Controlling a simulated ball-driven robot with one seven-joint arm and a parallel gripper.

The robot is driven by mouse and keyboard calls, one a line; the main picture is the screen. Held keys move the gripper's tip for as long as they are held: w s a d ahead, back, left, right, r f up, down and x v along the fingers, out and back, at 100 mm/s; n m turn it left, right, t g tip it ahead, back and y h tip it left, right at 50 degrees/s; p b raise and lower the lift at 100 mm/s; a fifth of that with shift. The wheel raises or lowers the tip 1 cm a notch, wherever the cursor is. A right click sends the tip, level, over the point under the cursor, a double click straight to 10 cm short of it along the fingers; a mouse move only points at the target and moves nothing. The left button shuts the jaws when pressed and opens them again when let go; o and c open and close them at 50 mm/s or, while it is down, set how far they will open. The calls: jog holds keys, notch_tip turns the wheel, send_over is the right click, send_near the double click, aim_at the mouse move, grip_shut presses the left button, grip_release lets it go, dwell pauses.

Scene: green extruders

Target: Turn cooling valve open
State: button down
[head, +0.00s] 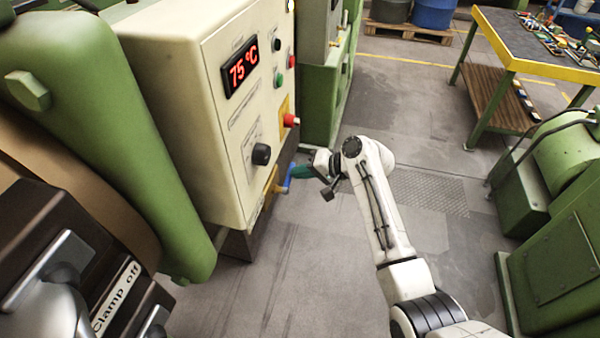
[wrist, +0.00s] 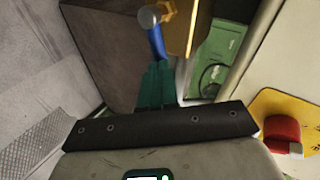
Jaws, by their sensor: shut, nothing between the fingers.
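The cooling valve appears as a blue lever handle (head: 288,179) on a brass-coloured fitting (head: 272,183), low on the side of the cream control cabinet. In the wrist view the blue handle (wrist: 156,42) runs down from the brass fitting (wrist: 151,15) toward my fingertips. My gripper (head: 293,171) has teal-green fingers, which are shut with nothing between them. Its tips (wrist: 158,66) are right at the handle's free end. I cannot tell whether they touch it.
The cream cabinet (head: 190,95) has a red "75 °C" display (head: 241,69), a black knob (head: 261,154) and a red button (head: 290,120) above the valve. A green machine (head: 560,210) stands at right, a workbench (head: 510,45) at back right. The floor between is clear.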

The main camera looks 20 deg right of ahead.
jog(key=shift+w+d+f+m+g+b, duration=0.1)
jog(key=shift+f+m+g+b, duration=0.1)
jog(key=shift+f, duration=0.15)
jog(key=shift+w+f+m+g+b, duration=0.1)
jog(key=shift+f+m+g, duration=0.1)
jog(key=shift+f, duration=0.1)
jog(key=shift+d, duration=0.1)
dwell(0.5)
